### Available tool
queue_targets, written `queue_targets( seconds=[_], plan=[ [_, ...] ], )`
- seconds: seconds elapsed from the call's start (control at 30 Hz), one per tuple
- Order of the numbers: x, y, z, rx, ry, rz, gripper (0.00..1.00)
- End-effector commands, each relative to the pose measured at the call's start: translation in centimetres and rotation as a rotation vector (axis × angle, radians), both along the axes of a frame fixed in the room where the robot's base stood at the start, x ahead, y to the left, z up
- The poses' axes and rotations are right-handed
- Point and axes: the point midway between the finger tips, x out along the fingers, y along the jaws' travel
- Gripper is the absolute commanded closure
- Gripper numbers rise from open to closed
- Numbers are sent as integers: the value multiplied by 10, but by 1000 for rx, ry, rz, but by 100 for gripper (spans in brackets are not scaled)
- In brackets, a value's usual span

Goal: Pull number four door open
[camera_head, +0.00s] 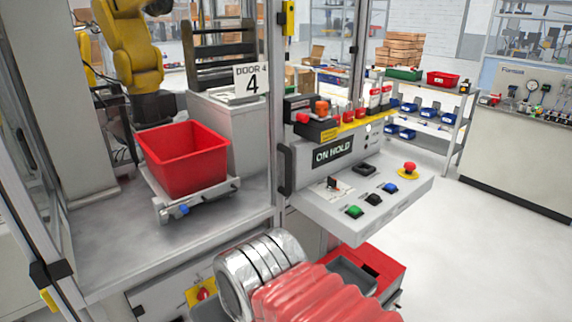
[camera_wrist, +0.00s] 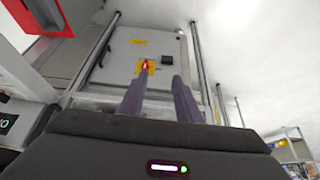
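A white sign reading DOOR 4 (camera_head: 251,82) hangs near the metal upright of the work cell in the head view. A dark vertical handle (camera_head: 285,172) sits on this upright, left of the ON HOLD display. Whether a clear door pane fills the frame, and whether it is shut, I cannot tell. My gripper (camera_wrist: 162,78) shows in the wrist view, its two dark fingers apart with nothing between them. It faces a pale cabinet panel with a red knob (camera_wrist: 146,65) on a yellow plate. The handle is not clear in the wrist view. My gripper is not seen in the head view.
A grey control console (camera_head: 360,190) with coloured buttons juts out right of the upright. A red box (camera_head: 385,268) is below it. Inside the cell are a red bin (camera_head: 187,160) and a yellow robot arm (camera_head: 133,45). Open floor (camera_head: 490,240) lies to the right.

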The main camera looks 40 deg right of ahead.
Motion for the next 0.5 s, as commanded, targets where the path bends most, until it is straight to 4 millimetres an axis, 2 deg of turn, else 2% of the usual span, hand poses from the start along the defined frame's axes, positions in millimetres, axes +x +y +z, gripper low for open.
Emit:
queue_targets(
  seconds=[0.17, 0.33, 0.5],
  plan=[
    [0, 0, 0, 0, 0, 0, 69],
    [3, -1, 0, 0, -6, -4, 62],
    [26, -9, 0, -2, -60, -39, 62]
  ],
)
